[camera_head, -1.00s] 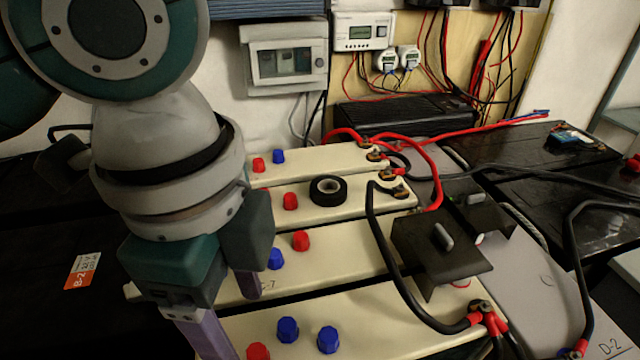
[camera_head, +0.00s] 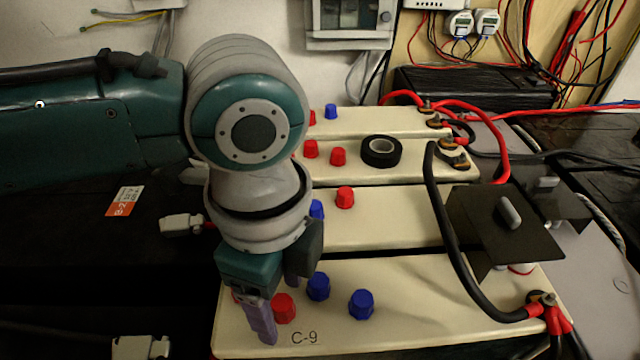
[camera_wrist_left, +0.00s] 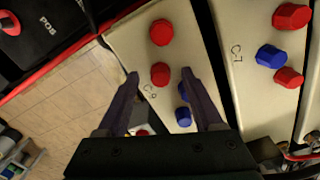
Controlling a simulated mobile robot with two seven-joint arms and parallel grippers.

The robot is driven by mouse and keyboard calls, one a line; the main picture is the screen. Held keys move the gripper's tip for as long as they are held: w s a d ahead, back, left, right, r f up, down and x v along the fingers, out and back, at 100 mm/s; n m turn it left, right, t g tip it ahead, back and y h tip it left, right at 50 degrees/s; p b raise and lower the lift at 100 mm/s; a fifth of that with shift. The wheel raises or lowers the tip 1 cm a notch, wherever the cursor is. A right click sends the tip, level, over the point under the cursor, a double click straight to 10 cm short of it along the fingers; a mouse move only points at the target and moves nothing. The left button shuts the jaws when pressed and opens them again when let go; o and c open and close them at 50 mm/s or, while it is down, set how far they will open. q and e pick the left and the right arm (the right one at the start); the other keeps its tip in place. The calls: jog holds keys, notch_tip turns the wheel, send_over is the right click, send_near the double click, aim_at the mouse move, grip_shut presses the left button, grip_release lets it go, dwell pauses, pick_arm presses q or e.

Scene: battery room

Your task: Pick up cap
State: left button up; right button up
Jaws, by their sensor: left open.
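Red and blue octagonal caps sit on the cream battery tops. On the front battery marked C-9 (camera_head: 400,325) are a red cap (camera_head: 284,308), a blue cap (camera_head: 318,286) and another blue cap (camera_head: 361,305); a second red cap is mostly hidden behind my gripper. My left gripper (camera_head: 281,313) is open and points down over the left part of this battery, close to the red cap. In the left wrist view its purple fingers (camera_wrist_left: 160,74) stand apart, with a red cap (camera_wrist_left: 160,76) appearing between the tips. Contact cannot be told. My right gripper is not in view.
More cream batteries with caps stand behind. A black tape roll (camera_head: 381,151) lies on one. A black cover plate with a handle (camera_head: 504,225) and a thick black cable (camera_head: 450,240) are to the right. Grey connectors (camera_head: 182,224) lie on the dark surface at left.

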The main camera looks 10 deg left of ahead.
pick_arm(q)
grip_shut()
dwell(0.5)
